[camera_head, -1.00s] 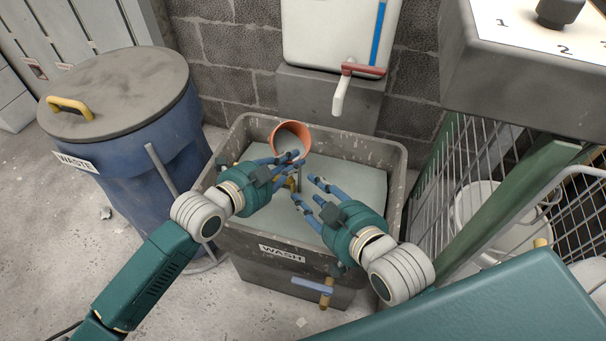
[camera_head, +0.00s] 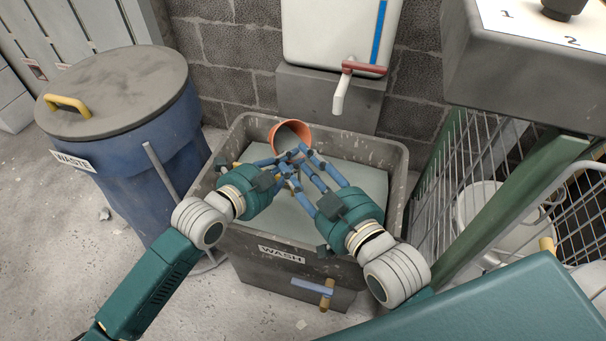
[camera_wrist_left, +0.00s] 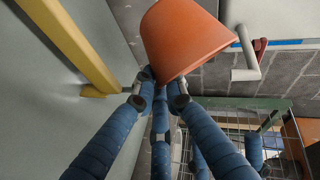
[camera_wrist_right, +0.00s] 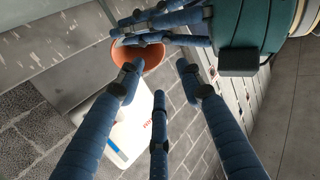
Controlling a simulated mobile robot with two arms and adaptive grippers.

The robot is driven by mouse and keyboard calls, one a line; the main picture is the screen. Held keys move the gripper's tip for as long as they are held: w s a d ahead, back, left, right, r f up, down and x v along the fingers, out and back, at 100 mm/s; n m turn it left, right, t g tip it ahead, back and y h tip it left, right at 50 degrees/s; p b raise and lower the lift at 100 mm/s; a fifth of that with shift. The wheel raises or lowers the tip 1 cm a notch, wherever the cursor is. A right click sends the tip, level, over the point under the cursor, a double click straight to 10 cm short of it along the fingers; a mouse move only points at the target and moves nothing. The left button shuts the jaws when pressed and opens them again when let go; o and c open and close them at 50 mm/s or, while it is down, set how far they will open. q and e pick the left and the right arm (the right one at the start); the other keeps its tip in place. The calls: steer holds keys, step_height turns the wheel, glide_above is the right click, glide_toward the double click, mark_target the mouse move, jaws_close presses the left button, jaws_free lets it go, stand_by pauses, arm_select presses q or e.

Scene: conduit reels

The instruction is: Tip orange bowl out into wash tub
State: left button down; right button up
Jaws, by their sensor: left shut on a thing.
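My left gripper (camera_head: 284,160) is shut on the bowl's near edge. In the left wrist view the bowl's smooth orange outside (camera_wrist_left: 185,38) shows beyond the blue fingertips. My right gripper (camera_head: 313,165) is open, its fingers spread close beside the left fingers; I see no contact with the bowl. The tub holds a pale, flat grey-green surface.
A white tank with a red-handled tap (camera_head: 341,95) hangs over the tub's back edge. A blue waste bin (camera_head: 150,135) with a grey lid stands left. A wire cage (camera_head: 450,165) and green post are close on the right. A yellow bar (camera_wrist_left: 75,45) is near the left gripper.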

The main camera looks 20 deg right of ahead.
arm_select(q)
steer(key=shift+b, duration=0.3)
steer(key=shift+m+t+b, duration=0.4)
steer(key=shift+m+b, duration=0.1)
steer(key=shift+b, duration=0.45)
steer(key=shift+m+t+h+b, duration=0.3)
steer(key=shift+b, duration=0.45)
steer(key=shift+r, duration=0.15)
steer(key=shift+s+r, duration=0.1)
steer(key=shift+s, duration=0.05)
arm_select(e)
steer(key=s+r+t+y, duration=0.2)
steer(key=r+t, duration=0.3)
steer(key=r, duration=0.4)
steer(key=s+r+t+y, duration=0.1)
steer(key=s+r+t, duration=0.3)
steer(key=r, duration=0.6)
steer(key=shift+s+a+r+t+y, duration=0.15)
steer(key=shift+s+a+t+y, duration=0.1)
steer(key=shift+t+y, duration=0.25)
arm_select(q)
steer(key=shift+s+d+r+m, duration=0.1)
steer(key=shift+s+r+m, duration=0.1)
steer(key=shift+r+m, duration=0.1)
arm_select(e)
steer(key=shift+w+f, duration=0.3)
steer(key=shift+w, duration=0.05)
